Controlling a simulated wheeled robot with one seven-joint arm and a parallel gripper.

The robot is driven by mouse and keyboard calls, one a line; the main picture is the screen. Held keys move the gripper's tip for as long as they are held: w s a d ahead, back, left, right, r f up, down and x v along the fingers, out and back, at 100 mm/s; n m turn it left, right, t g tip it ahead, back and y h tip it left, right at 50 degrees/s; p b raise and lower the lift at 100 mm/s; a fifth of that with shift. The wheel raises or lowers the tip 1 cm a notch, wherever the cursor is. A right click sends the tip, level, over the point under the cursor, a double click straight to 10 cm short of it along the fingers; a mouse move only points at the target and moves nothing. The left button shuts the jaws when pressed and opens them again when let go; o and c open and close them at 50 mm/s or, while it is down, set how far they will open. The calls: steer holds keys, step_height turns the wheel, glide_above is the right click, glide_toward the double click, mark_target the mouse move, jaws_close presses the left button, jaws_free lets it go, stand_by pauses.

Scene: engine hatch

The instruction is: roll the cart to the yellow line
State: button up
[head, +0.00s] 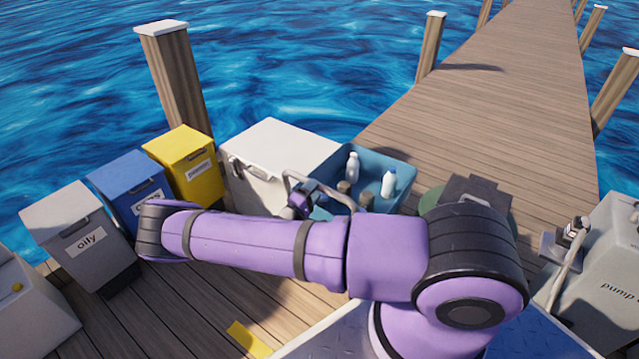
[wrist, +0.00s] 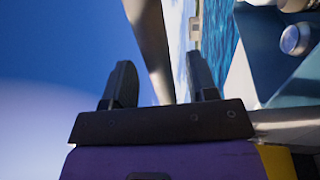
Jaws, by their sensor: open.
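The cart (head: 398,163) is a blue open tray holding white bottles (head: 389,184) and small dark jars, with a grey bar handle (head: 291,176) on its near left side. My gripper (head: 302,197) is at this handle, partly hidden by my purple arm. In the wrist view my gripper (wrist: 160,85) is open, with a grey bar (wrist: 150,40) passing between its two dark fingers. I cannot tell whether the fingers touch the bar. A short piece of the yellow line (head: 248,340) shows on the deck at the bottom; my arm and base hide the area beside it.
Grey "oily" (head: 80,237), blue (head: 130,183) and yellow (head: 186,165) bins stand at left. A white chest (head: 280,155) stands beside the cart, with a grey pump box (head: 605,270) at right. Posts and open water edge the dock. The walkway (head: 500,90) behind is clear.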

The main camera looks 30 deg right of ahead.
steer(key=shift+x, duration=2)
jaws_close()
